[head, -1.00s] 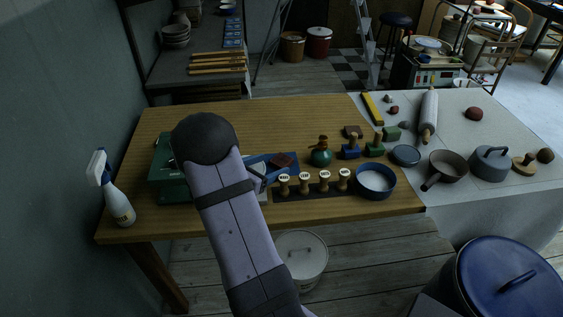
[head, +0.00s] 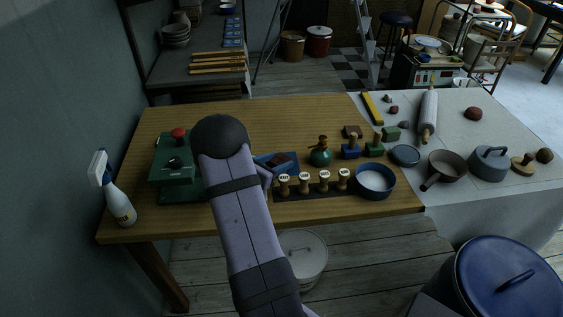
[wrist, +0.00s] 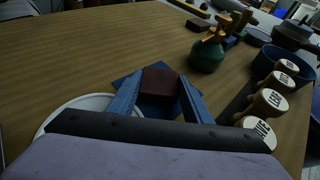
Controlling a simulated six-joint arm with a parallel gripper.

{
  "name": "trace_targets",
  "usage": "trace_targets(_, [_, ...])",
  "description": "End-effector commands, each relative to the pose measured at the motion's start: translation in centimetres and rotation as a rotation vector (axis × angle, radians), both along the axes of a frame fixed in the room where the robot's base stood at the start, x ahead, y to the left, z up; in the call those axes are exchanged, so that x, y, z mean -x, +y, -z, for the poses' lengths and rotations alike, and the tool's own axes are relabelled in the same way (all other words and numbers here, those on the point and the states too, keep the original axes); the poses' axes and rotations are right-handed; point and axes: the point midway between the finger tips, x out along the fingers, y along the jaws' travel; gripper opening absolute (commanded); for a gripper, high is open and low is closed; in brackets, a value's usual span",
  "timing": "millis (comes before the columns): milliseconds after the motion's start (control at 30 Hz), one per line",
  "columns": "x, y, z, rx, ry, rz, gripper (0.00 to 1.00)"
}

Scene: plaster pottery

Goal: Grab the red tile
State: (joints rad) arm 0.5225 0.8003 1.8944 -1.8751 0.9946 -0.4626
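The red tile (wrist: 160,82) is a dark red-brown block in the wrist view, over a blue square surface (wrist: 158,113). My gripper (wrist: 162,80) has its two blue fingers spread apart, one on each side of the tile. The gap is about as wide as the tile, and I cannot tell whether the fingers touch it.
Several wooden-handled stamps (head: 304,184) stand close by at the front right. A green bottle (head: 321,153) and a blue bowl (head: 375,181) are further right. A green device (head: 172,166) with a red knob stands left of my arm. The tabletop behind is clear.

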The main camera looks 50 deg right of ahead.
Motion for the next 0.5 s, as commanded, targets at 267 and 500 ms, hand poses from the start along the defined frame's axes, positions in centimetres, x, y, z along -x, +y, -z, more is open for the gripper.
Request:
trace_targets(267, [0.0,0.0,-0.1,0.001,-0.001,0.0,0.2])
trace_targets(500, [0.0,0.0,-1.3,0.003,-0.002,0.0,0.2])
